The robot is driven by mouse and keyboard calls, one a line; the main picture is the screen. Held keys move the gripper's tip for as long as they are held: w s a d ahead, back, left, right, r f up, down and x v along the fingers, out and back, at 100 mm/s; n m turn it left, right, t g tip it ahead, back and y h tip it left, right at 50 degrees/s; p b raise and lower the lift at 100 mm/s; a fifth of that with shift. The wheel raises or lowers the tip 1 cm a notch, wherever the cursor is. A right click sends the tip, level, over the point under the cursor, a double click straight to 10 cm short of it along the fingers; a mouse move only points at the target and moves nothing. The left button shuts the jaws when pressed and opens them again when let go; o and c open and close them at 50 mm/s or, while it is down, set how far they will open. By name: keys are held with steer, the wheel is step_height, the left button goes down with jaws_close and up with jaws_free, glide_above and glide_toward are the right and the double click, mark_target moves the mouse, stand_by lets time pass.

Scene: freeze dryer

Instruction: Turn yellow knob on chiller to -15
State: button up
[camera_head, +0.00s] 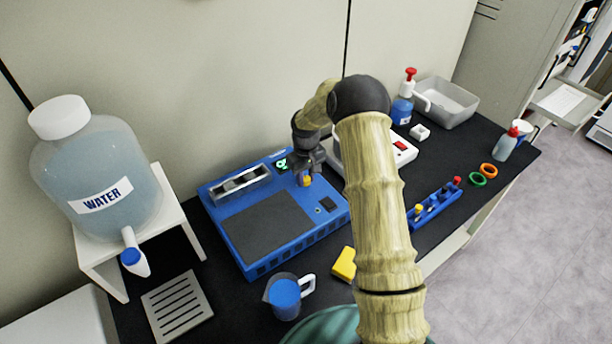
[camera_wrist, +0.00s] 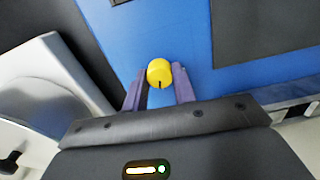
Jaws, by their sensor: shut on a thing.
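The blue chiller (camera_head: 236,238) stands on the black bench, with a dark flat panel on its top and a small lit green display (camera_head: 282,164). Its yellow knob (camera_head: 306,181) is at the right of the top, partly covered by my gripper in the head view. In the wrist view the yellow knob (camera_wrist: 159,72) sits between the fingertips, with a dark pointer mark at its lower edge. My gripper (camera_wrist: 159,84) is shut on the knob. The reading on the display and any scale around the knob are too small or hidden to read.
A water jug (camera_head: 100,170) on a white stand is at the left. A measuring cup (camera_head: 285,298) and a yellow block (camera_head: 344,264) lie in front of the chiller. A white device (camera_head: 402,148) stands close to its right, and a blue rack (camera_head: 432,208) is farther right.

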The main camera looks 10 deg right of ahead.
mark_target(306, 178)
steer(key=shift+r+n, duration=0.1)
steer(key=shift+n, duration=1.2)
steer(key=o, duration=1)
step_height(306, 178, up, 17)
steer(key=b, duration=0.1)
steer(key=shift+r+b, duration=0.15)
steer(key=shift+b, duration=0.25)
